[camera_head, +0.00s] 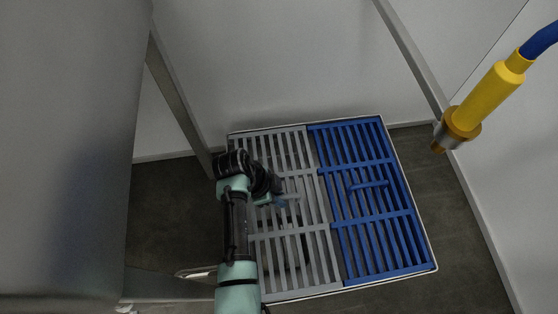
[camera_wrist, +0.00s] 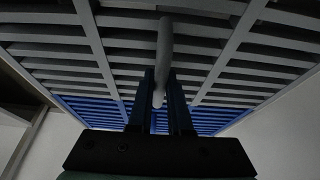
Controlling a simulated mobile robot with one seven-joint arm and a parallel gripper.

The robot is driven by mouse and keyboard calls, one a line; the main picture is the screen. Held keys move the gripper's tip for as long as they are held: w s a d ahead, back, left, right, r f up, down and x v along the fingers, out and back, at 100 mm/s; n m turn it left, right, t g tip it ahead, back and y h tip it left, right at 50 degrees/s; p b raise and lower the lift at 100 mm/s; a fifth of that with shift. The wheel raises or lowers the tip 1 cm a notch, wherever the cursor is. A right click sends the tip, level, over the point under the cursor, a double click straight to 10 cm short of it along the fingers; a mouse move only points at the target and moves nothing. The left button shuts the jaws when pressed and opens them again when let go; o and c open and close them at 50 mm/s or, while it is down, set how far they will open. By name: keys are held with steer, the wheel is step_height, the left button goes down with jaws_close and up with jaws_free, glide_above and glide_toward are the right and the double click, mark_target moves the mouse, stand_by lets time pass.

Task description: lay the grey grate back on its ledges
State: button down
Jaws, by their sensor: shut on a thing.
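The grey grate (camera_head: 318,240) appears in the head view as the left panel of a pale-rimmed rectangular frame, beside the blue grate (camera_head: 385,222). My gripper (camera_head: 282,201) is over the middle of the grey grate, partly hidden by my own arm. In the wrist view my gripper (camera_wrist: 160,95) has its two dark fingers on either side of the grate's grey handle (camera_wrist: 165,45), shut on it. Grey bars fill the upper part of that view. Whether the grate rests on its ledges or is slightly raised cannot be told; the ledges are hidden.
A yellow nozzle on a blue hose (camera_head: 487,97) hangs at the upper right. A large grey tank wall (camera_head: 70,130) stands at the left. Pale walls close in behind and to the right. Dark floor (camera_head: 165,215) shows around the frame.

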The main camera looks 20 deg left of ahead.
steer(key=shift+w, duration=0.1)
steer(key=c, duration=0.8)
jaws_free()
steer(key=shift+o, duration=0.2)
steer(key=shift+f, duration=0.2)
steer(key=p+v, duration=0.7)
steer(key=v, duration=0.6)
steer(key=shift+p, duration=0.4)
